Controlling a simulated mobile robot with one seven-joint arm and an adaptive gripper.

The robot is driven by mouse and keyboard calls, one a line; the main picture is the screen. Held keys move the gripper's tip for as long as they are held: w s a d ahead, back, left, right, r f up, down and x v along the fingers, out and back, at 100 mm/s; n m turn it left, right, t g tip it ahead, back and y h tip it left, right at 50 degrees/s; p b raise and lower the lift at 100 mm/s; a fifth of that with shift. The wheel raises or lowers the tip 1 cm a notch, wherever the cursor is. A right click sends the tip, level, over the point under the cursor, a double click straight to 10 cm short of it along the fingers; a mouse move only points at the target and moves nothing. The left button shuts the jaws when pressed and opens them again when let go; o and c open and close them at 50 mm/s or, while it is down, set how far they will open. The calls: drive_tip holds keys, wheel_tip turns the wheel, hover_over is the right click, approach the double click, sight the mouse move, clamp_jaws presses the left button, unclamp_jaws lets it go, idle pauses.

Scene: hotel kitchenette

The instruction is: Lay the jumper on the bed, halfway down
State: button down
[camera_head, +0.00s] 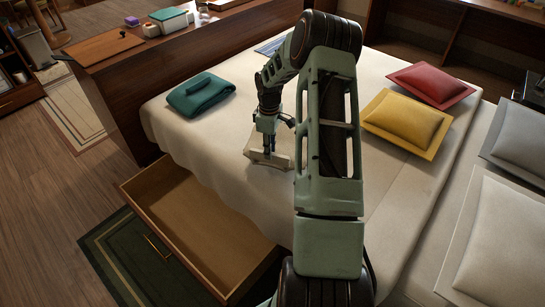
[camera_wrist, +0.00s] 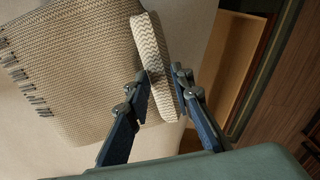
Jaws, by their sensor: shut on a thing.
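My gripper (camera_head: 268,150) points down over the middle of the bed (camera_head: 240,115), near its front edge. It is shut on the raised zigzag-knit ridge (camera_wrist: 152,65) of a cream folded cloth (camera_head: 284,161). In the wrist view, the cloth's beige woven part (camera_wrist: 75,75) has a fringe on its left side. The cloth looks to be on or just above the bed cover; contact is unclear. A folded teal knit-like piece (camera_head: 200,95) with a raised roll lies at the bed's left end. I cannot tell for certain which is the jumper.
An open, empty-looking wooden drawer (camera_head: 195,225) juts out below the bed's front edge. Red (camera_head: 432,83) and yellow (camera_head: 405,120) cushions lie to the right, with pale pillows (camera_head: 500,240) beyond. A wooden counter (camera_head: 175,50) stands at the left end. Bare cover lies between teal piece and gripper.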

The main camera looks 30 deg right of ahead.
sight(273, 157)
drive_tip(key=shift+d+f, duration=0.2)
drive_tip(key=f, duration=0.3)
drive_tip(key=shift+s+d+f, duration=0.15)
drive_tip(key=shift+d+f, duration=0.05)
drive_tip(key=shift+f, duration=0.1)
drive_tip(key=c, duration=1.7)
unclamp_jaws()
wheel_tip(273, 157, up, 12)
